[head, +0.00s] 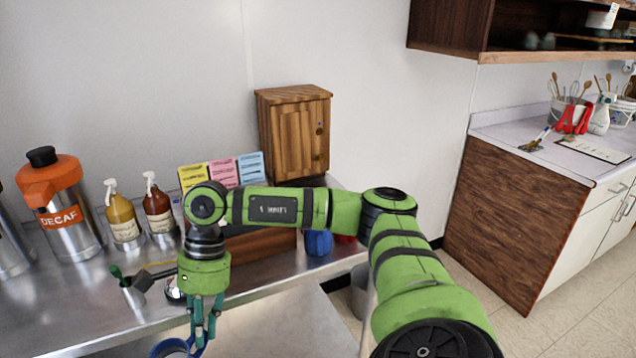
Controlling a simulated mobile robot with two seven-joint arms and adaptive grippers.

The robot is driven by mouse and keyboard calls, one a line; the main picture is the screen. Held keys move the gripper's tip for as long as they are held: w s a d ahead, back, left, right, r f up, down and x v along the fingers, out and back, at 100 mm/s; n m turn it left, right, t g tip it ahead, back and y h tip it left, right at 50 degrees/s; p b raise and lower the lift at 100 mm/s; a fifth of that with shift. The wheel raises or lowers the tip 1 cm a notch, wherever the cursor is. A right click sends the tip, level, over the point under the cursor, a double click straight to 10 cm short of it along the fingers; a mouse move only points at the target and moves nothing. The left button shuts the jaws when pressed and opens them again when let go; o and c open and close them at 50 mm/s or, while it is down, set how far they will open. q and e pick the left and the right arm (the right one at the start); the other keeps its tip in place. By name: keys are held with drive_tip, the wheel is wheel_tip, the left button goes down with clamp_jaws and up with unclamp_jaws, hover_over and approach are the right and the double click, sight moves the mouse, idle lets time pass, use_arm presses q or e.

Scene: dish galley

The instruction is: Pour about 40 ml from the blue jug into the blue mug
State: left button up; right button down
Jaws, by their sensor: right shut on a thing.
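The blue jug (157,347) is at the bottom edge, cut off by the frame; its blue rim and part of its pale inside show. My right gripper (203,338) points down and is shut on the blue jug at its right side, in front of the counter's edge. The jug's lower part is out of view, and I cannot tell how much it holds. A blue vessel (318,243), which looks like the blue mug, stands on the steel counter right of the wooden box, partly behind my right arm. My left gripper is not in view.
The steel counter (60,318) holds an orange decaf dispenser (65,200), two pump bottles (122,218), a small metal pot (132,293) and a wooden cabinet (295,135). A red item (345,239) sits beside the blue vessel. The counter's front left is fairly clear.

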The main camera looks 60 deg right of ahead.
drive_tip(key=s+d+r+m+t+h+b, duration=0.1)
drive_tip(key=d+r+m+t+h+b, duration=0.1)
drive_tip(key=d+m, duration=1)
drive_tip(key=s+d+r+m+t+h+b, duration=0.1)
drive_tip(key=d+r+m+h+b, duration=0.2)
drive_tip(key=d+m, duration=0.9)
drive_tip(key=m+h, duration=0.3)
drive_tip(key=m, duration=0.7)
drive_tip(key=shift+r+t+h+b, duration=0.2)
drive_tip(key=shift+t+h+b, duration=0.1)
drive_tip(key=shift+t+b, duration=0.1)
